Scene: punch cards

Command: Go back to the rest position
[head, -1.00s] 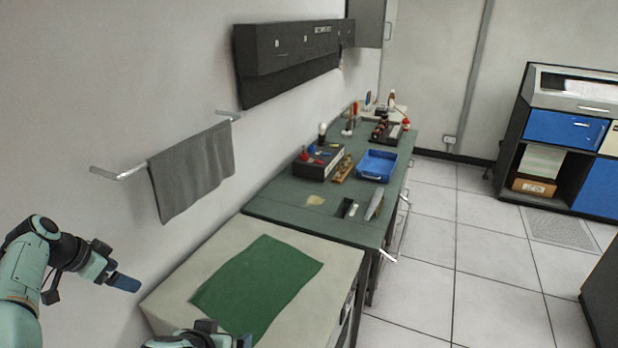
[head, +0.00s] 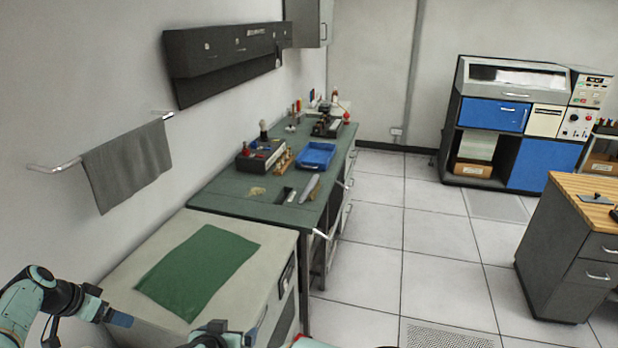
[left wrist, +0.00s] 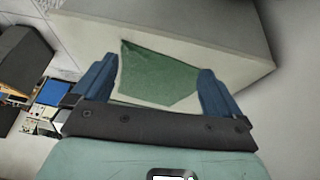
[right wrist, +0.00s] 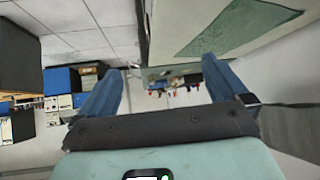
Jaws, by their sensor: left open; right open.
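My left gripper (head: 118,318) hangs in the air at the lower left of the head view, in front of a pale cabinet. In the left wrist view its two blue fingers (left wrist: 155,85) stand wide apart with nothing between them. My right gripper (head: 250,336) shows only in part at the bottom edge of the head view. In the right wrist view its blue fingers (right wrist: 160,90) are apart and empty. A green cloth (head: 200,272) lies flat on the pale cabinet top (head: 125,275).
A green workbench (head: 240,205) with a blue tray (head: 317,156) and tools stands beyond the cabinet. A grey towel (head: 127,166) hangs from a wall rail. A wooden-topped drawer unit (head: 572,255) stands at right. The tiled floor (head: 420,230) between is clear.

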